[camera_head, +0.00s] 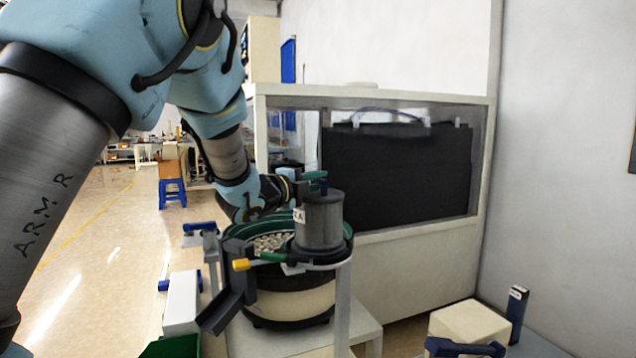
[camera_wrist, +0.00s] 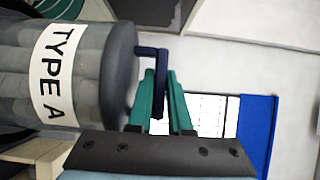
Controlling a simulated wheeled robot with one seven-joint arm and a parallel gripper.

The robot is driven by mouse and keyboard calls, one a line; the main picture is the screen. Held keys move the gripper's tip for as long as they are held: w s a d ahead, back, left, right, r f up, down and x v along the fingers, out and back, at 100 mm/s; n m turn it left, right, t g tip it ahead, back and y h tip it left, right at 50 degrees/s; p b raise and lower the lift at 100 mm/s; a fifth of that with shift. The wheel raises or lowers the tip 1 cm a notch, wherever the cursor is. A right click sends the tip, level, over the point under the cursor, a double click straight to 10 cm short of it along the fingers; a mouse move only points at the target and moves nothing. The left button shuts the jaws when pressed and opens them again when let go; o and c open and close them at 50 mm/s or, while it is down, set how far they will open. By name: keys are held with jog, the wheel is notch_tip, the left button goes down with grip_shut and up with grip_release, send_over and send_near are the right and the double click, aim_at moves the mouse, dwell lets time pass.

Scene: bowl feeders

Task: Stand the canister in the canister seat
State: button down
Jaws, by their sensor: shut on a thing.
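The canister (camera_head: 320,222) is a dark grey cylinder, upright in the head view, in front of the right part of the bowl feeder's rim. In the wrist view the canister (camera_wrist: 75,75) shows a white "TYPE A" label and a dark blue handle (camera_wrist: 150,52). My gripper (camera_wrist: 160,92) has its green fingers shut on this handle. In the head view my gripper (camera_head: 312,181) is at the canister's top, reaching in from the left. I cannot make out the canister seat for sure; whether the canister's base touches anything is unclear.
The bowl feeder (camera_head: 290,305) with many small parts stands on a light table, with a dark chute (camera_head: 226,300) at its front left. A beige block (camera_head: 470,322) and a dark blue upright piece (camera_head: 517,312) are at lower right. A large cabinet (camera_head: 410,262) stands behind.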

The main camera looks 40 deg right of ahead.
jog(key=shift+f+b, duration=0.55)
jog(key=shift+b, duration=0.1)
jog(key=c, duration=1.1)
grip_release()
jog(key=shift+f, duration=0.15)
jog(key=shift+s+a+b, duration=0.3)
jog(key=shift+a+b, duration=0.4)
jog(key=shift+a, duration=1.1)
jog(key=shift+s+a+b, duration=0.3)
jog(key=shift+a+b, duration=0.4)
jog(key=shift+a, duration=1.15)
jog(key=shift+s+a+b, duration=0.3)
jog(key=shift+a+b, duration=0.4)
jog(key=shift+a, duration=1.1)
